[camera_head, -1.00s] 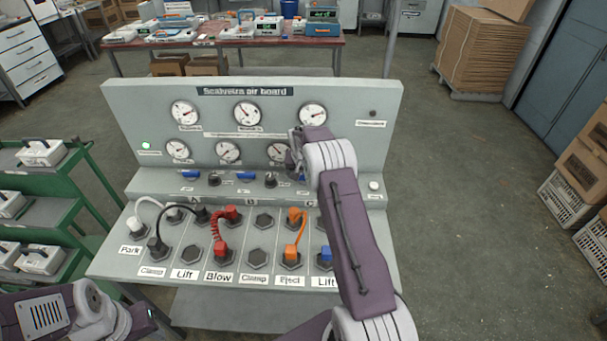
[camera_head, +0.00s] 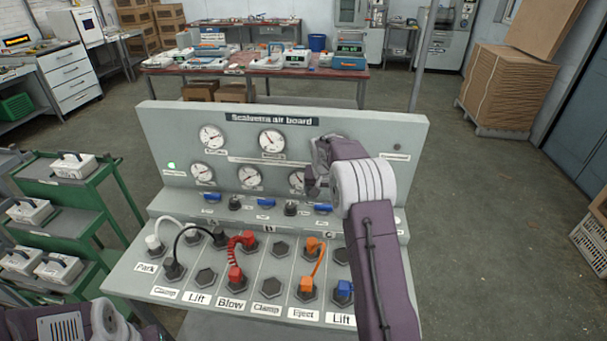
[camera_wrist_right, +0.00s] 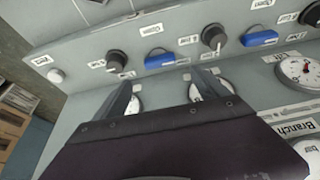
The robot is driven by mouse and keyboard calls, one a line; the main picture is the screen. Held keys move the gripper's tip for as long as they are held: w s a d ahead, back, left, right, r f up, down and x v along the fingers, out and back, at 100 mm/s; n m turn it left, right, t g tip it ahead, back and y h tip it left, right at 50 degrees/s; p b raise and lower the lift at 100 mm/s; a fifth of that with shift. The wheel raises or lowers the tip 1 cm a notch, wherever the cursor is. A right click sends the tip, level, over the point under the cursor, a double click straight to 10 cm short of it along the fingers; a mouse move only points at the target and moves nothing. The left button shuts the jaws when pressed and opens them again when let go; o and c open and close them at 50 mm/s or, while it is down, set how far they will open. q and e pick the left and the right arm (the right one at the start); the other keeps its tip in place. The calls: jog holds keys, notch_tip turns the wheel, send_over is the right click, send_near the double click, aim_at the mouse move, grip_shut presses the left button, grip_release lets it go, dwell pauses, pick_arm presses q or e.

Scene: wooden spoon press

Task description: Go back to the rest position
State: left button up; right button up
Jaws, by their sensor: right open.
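The air board (camera_head: 415,130) stands in front of me, with gauges on its upright panel, knobs and blue levers on a ledge, and hoses on the sloped lower panel. My right gripper (camera_head: 313,183) is in front of the panel beside the lower right gauge, partly hidden by its own wrist. In the right wrist view the gripper (camera_wrist_right: 165,82) is open, its two fingers apart with nothing between them. A blue lever (camera_wrist_right: 160,61) and a black knob (camera_wrist_right: 117,60) lie beyond the fingertips. My left arm shows at the bottom left edge; its gripper is not visible.
A green cart (camera_head: 105,193) with white cases stands close at the left. A red-topped table (camera_head: 385,76) with devices is behind the board. Wrapped boxes (camera_head: 510,85) stand on a pallet at the right. The floor right of the board is clear.

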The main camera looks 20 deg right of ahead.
jog(key=w+a+r+t, duration=0.1)
jog(key=a+r, duration=0.3)
jog(key=r, duration=0.1)
jog(key=s+a+r+n+y, duration=0.1)
jog(key=s+a+r+n, duration=0.1)
jog(key=s+a, duration=0.5)
jog(key=s+a+f+n+g, duration=0.1)
jog(key=s+a+f, duration=0.1)
jog(key=s, duration=0.6)
jog(key=s+a+f+n+g+y, duration=0.1)
jog(key=s+a+f, duration=0.1)
jog(key=s+f, duration=0.2)
jog(key=s+a+f+n+g, duration=0.1)
jog(key=s+a+f+n, duration=0.1)
jog(key=s, duration=0.9)
notch_tip(320, 180, down, 2)
jog(key=shift+s+a+f+g+y, duration=0.1)
jog(key=shift+s+a+g+y, duration=0.25)
jog(key=shift+a, duration=0.15)
